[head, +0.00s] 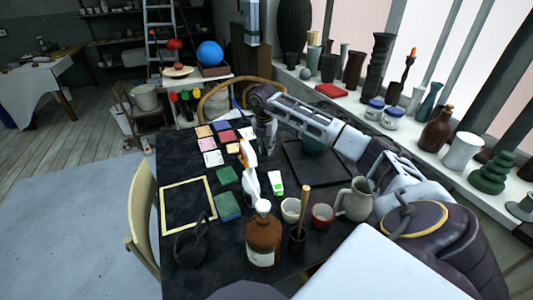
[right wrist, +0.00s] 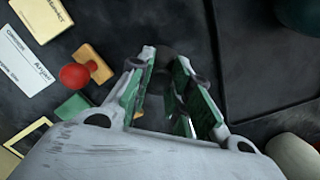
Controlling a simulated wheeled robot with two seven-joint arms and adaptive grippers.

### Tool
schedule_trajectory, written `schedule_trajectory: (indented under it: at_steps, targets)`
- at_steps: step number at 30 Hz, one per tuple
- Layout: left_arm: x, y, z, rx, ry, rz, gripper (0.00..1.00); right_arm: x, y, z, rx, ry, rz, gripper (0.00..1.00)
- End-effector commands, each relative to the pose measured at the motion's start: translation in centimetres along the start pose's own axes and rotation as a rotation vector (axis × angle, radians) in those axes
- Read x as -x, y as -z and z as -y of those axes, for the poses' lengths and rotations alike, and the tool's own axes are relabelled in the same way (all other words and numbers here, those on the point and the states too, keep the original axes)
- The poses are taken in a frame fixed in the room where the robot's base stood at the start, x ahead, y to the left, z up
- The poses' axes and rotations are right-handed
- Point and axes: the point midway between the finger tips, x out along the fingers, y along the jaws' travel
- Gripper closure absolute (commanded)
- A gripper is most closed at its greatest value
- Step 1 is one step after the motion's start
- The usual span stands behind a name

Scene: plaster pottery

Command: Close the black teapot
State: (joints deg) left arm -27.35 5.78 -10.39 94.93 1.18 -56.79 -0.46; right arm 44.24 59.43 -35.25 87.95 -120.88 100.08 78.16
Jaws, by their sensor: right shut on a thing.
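A black vessel with a hoop handle (head: 190,247), which looks like the black teapot, stands at the table's front left corner. Its top is too dark to tell whether a lid is on it. My right gripper (head: 268,138) points down over the far part of the table, well away from the teapot. In the right wrist view its green-padded fingers (right wrist: 168,88) are shut on a small dark thing (right wrist: 168,52). This may be the teapot's lid, but its shape is mostly hidden against the black table. My left gripper is not in view.
A brown bottle (head: 263,242), a white cup (head: 290,209), a red cup (head: 322,215) and a grey jug (head: 355,199) stand near the front. A white-and-orange object (head: 250,180) stands mid-table.

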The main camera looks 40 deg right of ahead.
Motion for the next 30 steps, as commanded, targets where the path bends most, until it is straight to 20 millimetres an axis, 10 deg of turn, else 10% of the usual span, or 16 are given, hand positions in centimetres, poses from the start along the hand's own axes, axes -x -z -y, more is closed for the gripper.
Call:
schedule_trajectory:
  at_steps: [10, 27, 30]
  targets:
    - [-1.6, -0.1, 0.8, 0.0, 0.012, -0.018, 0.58, 4.3, -0.7, -0.1, -0.001, -0.003, 0.0, 1.0]
    - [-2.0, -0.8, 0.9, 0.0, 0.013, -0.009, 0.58, 4.8, -0.8, -0.1, -0.001, -0.003, 0.001, 1.0]
    - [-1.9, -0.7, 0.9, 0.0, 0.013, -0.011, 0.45, 4.8, -0.8, 0.0, -0.001, -0.003, 0.001, 1.0]
